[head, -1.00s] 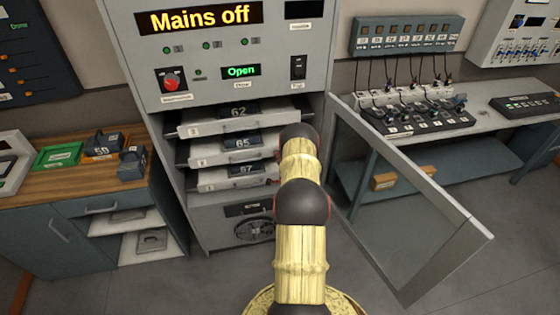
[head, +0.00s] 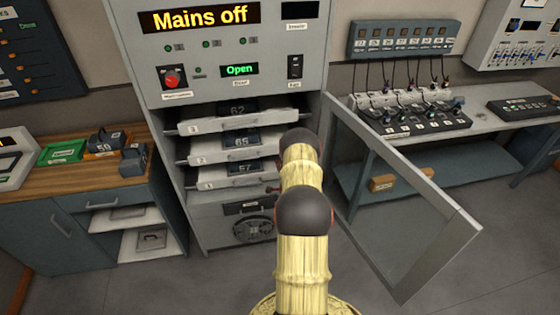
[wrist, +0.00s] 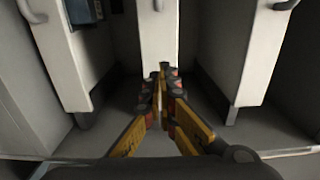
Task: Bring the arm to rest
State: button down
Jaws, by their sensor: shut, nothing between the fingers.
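My arm (head: 300,220) reaches forward from the bottom of the head view toward the dimmer cabinet (head: 120,60).
The cabinet's glazed door (head: 440,255) stands open to the right of my arm. A wooden-topped counter (head: 95,180) with a green tray (head: 62,152) and dark modules is at left. A bench (head: 480,125) with plugged cables is at right. The display (head: 200,18) reads Mains off.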

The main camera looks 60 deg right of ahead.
jog(key=v, duration=0.7)
jog(key=shift+s+a+p, duration=0.2)
jog(key=shift+a+p, duration=0.15)
